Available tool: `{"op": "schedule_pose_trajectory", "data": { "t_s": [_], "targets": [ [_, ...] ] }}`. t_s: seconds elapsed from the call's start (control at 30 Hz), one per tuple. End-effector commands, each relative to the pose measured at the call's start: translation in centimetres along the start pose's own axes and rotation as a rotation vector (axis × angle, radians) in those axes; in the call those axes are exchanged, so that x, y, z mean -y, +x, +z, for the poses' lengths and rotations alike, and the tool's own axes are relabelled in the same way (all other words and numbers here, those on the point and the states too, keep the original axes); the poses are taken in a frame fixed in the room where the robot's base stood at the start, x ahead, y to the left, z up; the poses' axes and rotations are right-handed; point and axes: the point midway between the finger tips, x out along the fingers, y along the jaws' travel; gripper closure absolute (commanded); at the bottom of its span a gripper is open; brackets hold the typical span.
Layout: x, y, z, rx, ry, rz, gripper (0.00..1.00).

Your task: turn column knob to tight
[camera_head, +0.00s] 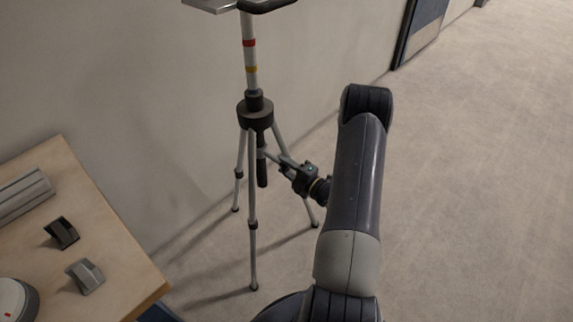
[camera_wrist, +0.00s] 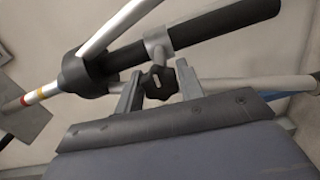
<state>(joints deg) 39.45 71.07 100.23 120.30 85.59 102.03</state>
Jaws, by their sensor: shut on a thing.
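The column knob (camera_wrist: 157,83) is a black lobed knob below a silver collar (camera_wrist: 158,46) on the black lower column (camera_wrist: 215,28), in the wrist view. My gripper (camera_wrist: 159,78) has one grey finger on each side of the knob and is shut on it. In the head view, my gripper (camera_head: 284,164) reaches from the right to the lower column (camera_head: 262,168), just under the black hub (camera_head: 255,113). The knob cannot be made out there. The tripod (camera_head: 252,225) stands upright on the floor. Its upper column (camera_head: 249,55) carries red and yellow bands.
Tripod legs spread around my gripper, and one passes close behind the fingers in the wrist view. A wooden table (camera_head: 125,265) with small grey and black parts stands at the left. A wall (camera_head: 150,90) is behind. The floor (camera_head: 480,170) at the right is clear.

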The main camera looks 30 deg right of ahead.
Motion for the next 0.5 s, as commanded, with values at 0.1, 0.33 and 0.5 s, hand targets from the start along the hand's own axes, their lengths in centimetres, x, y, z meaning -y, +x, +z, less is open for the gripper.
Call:
{"op": "schedule_pose_trajectory", "data": {
  "t_s": [0.1, 0.33, 0.5],
  "targets": [
    [0.04, -0.02, -0.08, -0.001, 0.052, -0.003, 0.87],
    [0.12, -0.02, -0.07, -0.001, 0.104, -0.003, 0.87],
    [0.14, -0.02, -0.06, -0.001, 0.115, -0.003, 0.86]
  ]
}}
